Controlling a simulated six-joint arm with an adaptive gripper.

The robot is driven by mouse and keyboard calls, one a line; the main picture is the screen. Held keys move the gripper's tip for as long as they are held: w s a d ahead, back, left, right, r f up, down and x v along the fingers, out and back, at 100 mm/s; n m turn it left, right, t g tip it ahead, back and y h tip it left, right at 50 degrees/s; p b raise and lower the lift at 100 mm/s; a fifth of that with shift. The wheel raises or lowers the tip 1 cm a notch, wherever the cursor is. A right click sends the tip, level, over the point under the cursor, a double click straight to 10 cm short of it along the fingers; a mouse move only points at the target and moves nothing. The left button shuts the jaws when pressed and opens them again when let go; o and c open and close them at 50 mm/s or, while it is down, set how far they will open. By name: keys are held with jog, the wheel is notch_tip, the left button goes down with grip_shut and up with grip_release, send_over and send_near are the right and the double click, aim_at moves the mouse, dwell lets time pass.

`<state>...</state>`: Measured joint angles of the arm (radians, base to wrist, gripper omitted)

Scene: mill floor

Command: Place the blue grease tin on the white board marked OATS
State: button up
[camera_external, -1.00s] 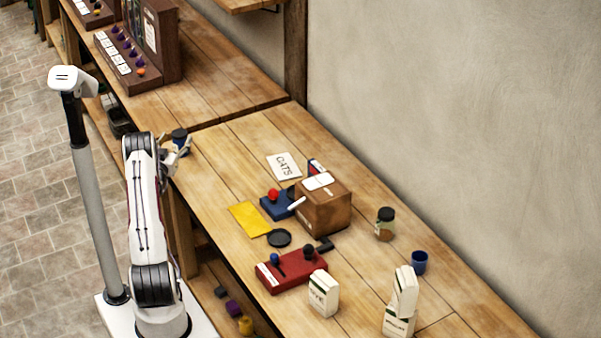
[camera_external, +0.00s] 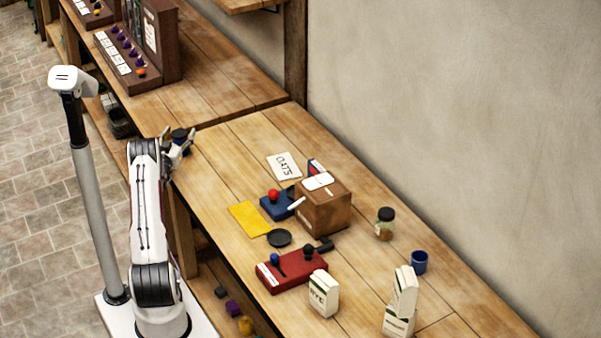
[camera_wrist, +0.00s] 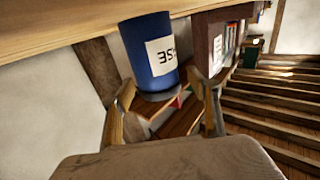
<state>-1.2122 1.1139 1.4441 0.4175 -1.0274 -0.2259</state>
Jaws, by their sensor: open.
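The blue grease tin (camera_external: 179,135) stands near the left edge of the bench, partly behind my gripper. In the wrist view the tin (camera_wrist: 149,45) is large, with a white label whose lettering shows only in part. My gripper (camera_external: 178,149) is open at the near side of the tin. In the wrist view its two fingers (camera_wrist: 168,100) are spread, with the tin beyond and partly between their tips; I cannot tell whether they touch it. The white board marked OATS (camera_external: 284,166) lies flat on the bench, right of the gripper, with nothing on it.
A brown wooden box (camera_external: 323,212) stands just in front of the board, beside a blue block with a red knob (camera_external: 276,205). A yellow sheet (camera_external: 250,219), black disc (camera_external: 279,238) and red lever base (camera_external: 292,272) lie nearer. Bench between tin and board is clear.

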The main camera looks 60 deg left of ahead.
dwell(0.3)
jog(key=c, duration=1.6)
jog(key=shift+r, duration=0.1)
jog(key=shift+r, duration=4.95)
